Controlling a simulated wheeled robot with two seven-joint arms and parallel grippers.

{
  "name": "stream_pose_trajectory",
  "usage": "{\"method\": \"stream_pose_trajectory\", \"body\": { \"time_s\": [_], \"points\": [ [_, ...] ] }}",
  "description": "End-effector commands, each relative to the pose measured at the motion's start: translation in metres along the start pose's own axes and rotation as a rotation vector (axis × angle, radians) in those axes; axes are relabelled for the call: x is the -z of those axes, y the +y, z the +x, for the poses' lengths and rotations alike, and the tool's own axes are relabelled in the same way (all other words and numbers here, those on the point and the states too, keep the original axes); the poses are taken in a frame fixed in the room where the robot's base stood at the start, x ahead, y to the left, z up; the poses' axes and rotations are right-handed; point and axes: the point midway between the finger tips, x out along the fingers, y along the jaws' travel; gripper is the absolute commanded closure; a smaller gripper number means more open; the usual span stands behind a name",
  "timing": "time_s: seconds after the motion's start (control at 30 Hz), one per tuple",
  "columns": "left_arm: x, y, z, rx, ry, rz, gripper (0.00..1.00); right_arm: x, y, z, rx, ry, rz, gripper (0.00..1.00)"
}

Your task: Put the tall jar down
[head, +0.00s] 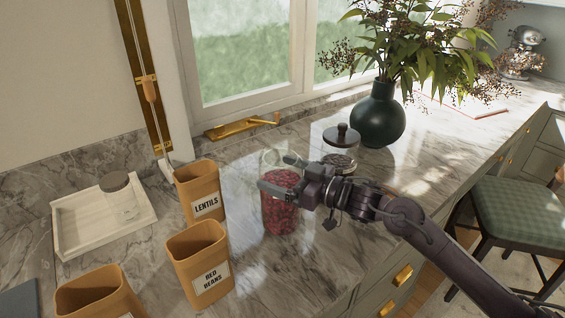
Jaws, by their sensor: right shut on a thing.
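The tall jar (281,213) is clear glass filled with red beans. It is upright at the middle of the marble counter, to the right of the labelled containers. My right gripper (277,186) is shut on the jar's upper part, with its arm coming in from the lower right. The gripper hides part of the jar's upper side. I cannot tell for sure whether the jar's base touches the counter. My left gripper is not in view.
Containers labelled lentils (201,192) and red beans (199,265) stand left of the jar. A white tray (73,247) holds a small lidded jar (121,196). A dark-lidded jar (341,148) and green vase (378,117) stand behind. Some marble (310,270) is clear in front.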

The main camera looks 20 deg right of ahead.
Motion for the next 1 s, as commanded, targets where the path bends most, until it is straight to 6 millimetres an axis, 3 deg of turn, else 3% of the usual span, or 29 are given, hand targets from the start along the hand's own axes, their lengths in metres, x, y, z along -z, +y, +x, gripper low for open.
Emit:
{"method": "stream_pose_trajectory", "body": {
  "time_s": [0.2, 0.57, 0.6, 0.63, 1.0],
  "points": [
    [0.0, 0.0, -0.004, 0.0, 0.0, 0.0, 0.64, -0.016, 0.001, 0.0, -0.001, 0.013, -0.004, 0.8],
    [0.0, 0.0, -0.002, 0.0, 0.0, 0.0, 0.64, -0.02, 0.001, 0.0, -0.001, 0.013, -0.004, 0.8],
    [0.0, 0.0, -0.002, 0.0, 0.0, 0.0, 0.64, -0.025, 0.0, 0.0, 0.0, 0.001, 0.0, 0.04],
    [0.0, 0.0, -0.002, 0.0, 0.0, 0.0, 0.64, -0.025, 0.0, 0.0, 0.0, 0.001, 0.0, 0.0],
    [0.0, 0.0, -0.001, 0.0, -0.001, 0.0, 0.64, -0.025, 0.001, -0.006, -0.001, -0.002, 0.0, 0.0]
  ]
}}
